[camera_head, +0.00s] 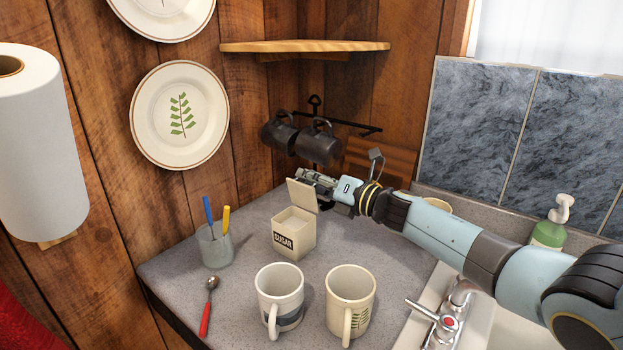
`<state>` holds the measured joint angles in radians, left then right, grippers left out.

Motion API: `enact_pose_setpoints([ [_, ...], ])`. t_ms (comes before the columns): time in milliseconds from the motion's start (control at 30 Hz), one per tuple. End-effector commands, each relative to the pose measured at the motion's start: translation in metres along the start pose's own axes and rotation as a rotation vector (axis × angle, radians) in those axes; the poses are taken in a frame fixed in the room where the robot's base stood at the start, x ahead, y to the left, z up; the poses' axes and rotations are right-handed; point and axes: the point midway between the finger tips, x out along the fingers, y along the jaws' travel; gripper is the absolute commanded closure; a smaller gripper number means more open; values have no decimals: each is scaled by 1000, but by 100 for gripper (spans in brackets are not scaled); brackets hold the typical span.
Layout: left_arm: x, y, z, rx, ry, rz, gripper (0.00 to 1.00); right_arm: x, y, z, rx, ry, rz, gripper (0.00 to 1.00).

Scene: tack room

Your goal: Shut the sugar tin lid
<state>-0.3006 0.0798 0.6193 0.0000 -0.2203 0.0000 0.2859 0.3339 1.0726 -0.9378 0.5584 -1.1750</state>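The cream sugar tin (301,243) stands on the grey counter with a dark SUGAR label on its front. Its square lid (302,196) is open, standing up steeply at the tin's back edge. My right arm comes in from the right, and my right gripper (312,177) is just behind the lid, near its upper edge. The lid hides part of the gripper. I cannot tell whether the fingers touch the lid or how far apart they are. My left gripper is not in view.
Two mugs (281,287) (353,287) stand in front of the tin. A pen cup (215,249) and a red-handled spoon (206,313) are to the left. Dark mugs (319,147) hang on a rack behind. A sink tap (451,308) and soap bottle (549,234) are right.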

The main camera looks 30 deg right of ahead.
Motion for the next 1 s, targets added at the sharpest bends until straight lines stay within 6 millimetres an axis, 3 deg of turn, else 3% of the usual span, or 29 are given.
enact_pose_setpoints([
  [33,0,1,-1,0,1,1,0,0,0,0,0,0,0,74],
  [233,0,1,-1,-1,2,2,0,0,0,0,0,0,0,100],
  [1000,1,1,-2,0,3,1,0,-2,-2,-2,-3,3,-4,100],
])
